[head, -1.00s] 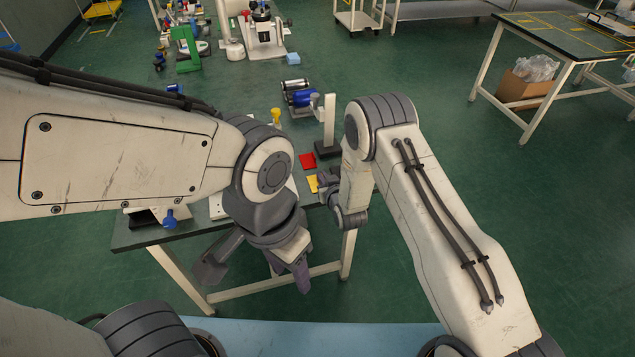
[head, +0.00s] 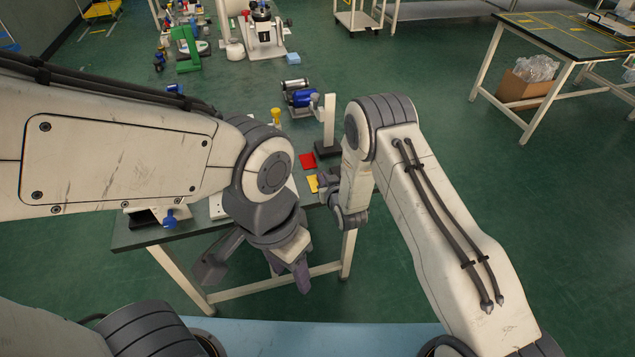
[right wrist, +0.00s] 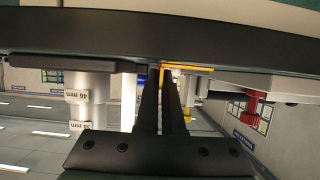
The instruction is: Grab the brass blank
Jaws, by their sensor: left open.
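I cannot make out a brass blank for certain in either view. A flat yellow piece (head: 312,183) lies at the table's near right edge, and it shows edge-on as a yellow strip in the right wrist view (right wrist: 190,68). My right gripper (head: 326,186) is beside it, partly hidden by its own wrist. In the right wrist view its two dark fingers (right wrist: 161,95) lie close together, with nothing clearly held between them. My left gripper (head: 255,275) is open and empty in front of the table's near edge, its fingers pointing down.
The work table (head: 180,233) is largely covered by my left arm. A red flat piece (head: 308,161), a stand with a white post (head: 329,125) and a blue-and-silver device (head: 302,97) are near its right side. A stepped silver cylinder (right wrist: 87,90) with millimetre labels shows in the wrist view.

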